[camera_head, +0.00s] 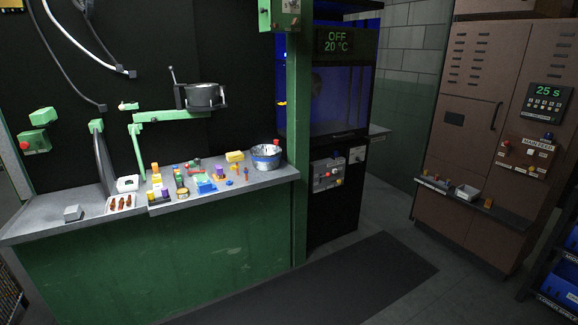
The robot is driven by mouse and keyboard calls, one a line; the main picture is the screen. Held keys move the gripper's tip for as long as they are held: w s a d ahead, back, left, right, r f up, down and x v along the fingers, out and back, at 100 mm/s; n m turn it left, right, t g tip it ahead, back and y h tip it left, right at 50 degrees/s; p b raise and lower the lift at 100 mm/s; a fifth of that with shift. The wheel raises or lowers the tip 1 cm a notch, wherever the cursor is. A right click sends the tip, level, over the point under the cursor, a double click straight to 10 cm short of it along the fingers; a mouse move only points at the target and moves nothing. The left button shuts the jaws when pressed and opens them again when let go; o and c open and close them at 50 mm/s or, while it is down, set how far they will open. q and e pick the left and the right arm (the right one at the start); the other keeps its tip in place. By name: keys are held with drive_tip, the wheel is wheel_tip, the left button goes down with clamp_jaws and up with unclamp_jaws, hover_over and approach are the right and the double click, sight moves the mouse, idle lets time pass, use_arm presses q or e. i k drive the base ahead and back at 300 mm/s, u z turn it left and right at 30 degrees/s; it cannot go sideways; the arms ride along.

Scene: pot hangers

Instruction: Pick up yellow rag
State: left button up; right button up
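A small yellow item (235,156), which looks like a folded rag or sponge, lies on the grey countertop (85,222) of the green bench. It sits toward the back, left of a metal bowl (265,157) with red and blue items at its rim. It is small in the view, so I cannot tell its material. Neither of my grippers shows in the head view.
Several small coloured items, including a blue one (206,186), crowd the countertop. A grey pot (203,96) hangs on a green bracket (165,116) above it. A white tray (121,204) is at the left. Dark floor matting (350,275) lies clear in front.

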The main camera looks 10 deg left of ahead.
sight(234, 157)
drive_tip(key=u, duration=0.35)
drive_tip(key=k, duration=0.15)
drive_tip(key=z, duration=1.4)
drive_tip(key=i, duration=1.8)
drive_tip(key=u, duration=1.15)
drive_tip(key=i, duration=0.55)
drive_tip(key=u, duration=0.6)
